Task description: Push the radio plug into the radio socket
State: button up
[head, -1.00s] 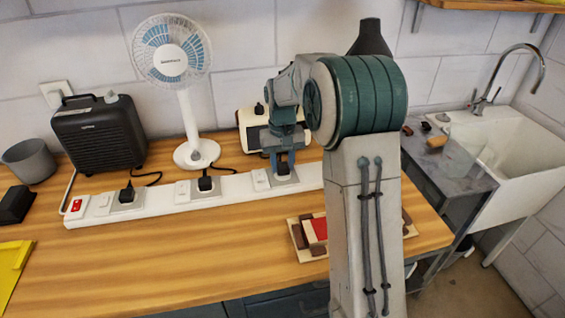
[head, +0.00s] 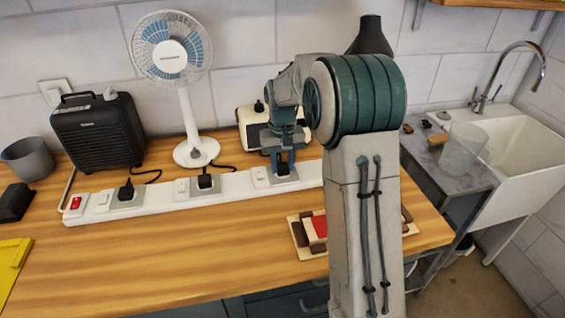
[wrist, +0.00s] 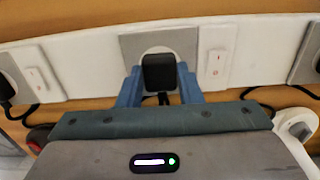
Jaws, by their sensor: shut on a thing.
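My gripper (head: 285,165) is over the right part of the white power strip in the head view. In the wrist view its two blue fingers (wrist: 158,90) are shut on the black radio plug (wrist: 159,72), one finger on each side. The plug is at the radio socket (wrist: 128,45), a round white face on a grey square plate, and covers most of its middle. The grey plate (head: 294,179) also shows under the fingers in the head view. Whether a gap is left between plug and socket I cannot tell. The cream radio (head: 246,124) stands behind, partly hidden by my arm.
The white power strip (head: 158,205) holds other black plugs (head: 126,190) and (head: 205,181), with switches beside them. A fan (head: 190,152), a black heater (head: 98,130) and a grey cup (head: 28,160) stand behind it. The front bench is mostly clear.

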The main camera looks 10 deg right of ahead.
aim_at(282, 165)
jog(key=shift+f, duration=0.1)
jog(key=o, duration=1.1)
jog(key=shift+c, duration=0.2)
notch_tip(282, 165, up, 14)
jog(key=shift+w, duration=0.2)
jog(key=shift+f, duration=0.1)
